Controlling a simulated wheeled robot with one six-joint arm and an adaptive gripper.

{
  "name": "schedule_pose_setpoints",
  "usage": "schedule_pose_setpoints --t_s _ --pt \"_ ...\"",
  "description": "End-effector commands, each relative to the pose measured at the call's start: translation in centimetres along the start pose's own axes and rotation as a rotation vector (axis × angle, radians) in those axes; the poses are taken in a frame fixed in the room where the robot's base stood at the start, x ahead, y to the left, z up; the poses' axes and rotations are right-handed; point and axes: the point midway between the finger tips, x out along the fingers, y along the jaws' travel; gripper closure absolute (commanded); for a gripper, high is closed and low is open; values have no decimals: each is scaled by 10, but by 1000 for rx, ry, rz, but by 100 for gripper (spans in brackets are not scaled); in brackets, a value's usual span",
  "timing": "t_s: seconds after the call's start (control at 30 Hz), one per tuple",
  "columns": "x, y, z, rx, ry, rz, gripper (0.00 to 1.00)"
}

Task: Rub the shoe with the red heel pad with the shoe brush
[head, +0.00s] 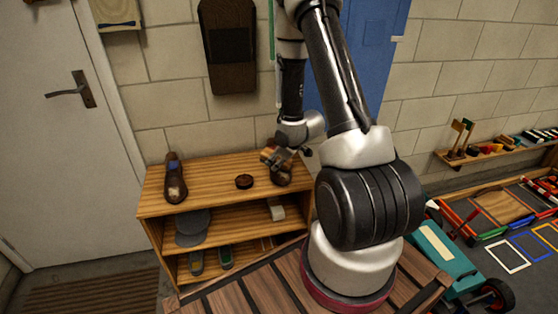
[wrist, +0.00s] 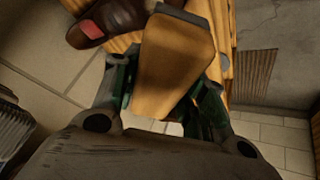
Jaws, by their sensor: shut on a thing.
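The shoe brush, a tan wooden block (wrist: 176,58) with a dark edge at its far end, is held in my gripper (wrist: 163,88). The gripper's dark green fingers are shut on its two sides. The dark brown shoe with the red heel pad (wrist: 92,30) lies just beyond the brush at the upper left of the wrist view. In the head view this shoe (head: 280,177) sits on the right of the shelf top, partly hidden under my gripper (head: 272,156). I cannot tell whether brush and shoe touch. Another brown shoe (head: 176,182), with a blue patch, stands at the left end.
A round dark tin (head: 244,181) sits between the shoes on the wooden shelf unit (head: 215,169). Lower shelves hold a grey cap (head: 193,224), a pale block (head: 276,209) and green-and-grey footwear (head: 225,257). The wall stands close behind. Shelf top around the tin is clear.

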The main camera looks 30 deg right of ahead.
Motion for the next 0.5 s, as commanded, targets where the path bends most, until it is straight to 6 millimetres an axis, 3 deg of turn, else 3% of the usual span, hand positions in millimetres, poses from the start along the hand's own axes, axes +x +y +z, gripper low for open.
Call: schedule_pose_setpoints --t_s 0.5 --pt "44 1 23 -23 16 2 77"
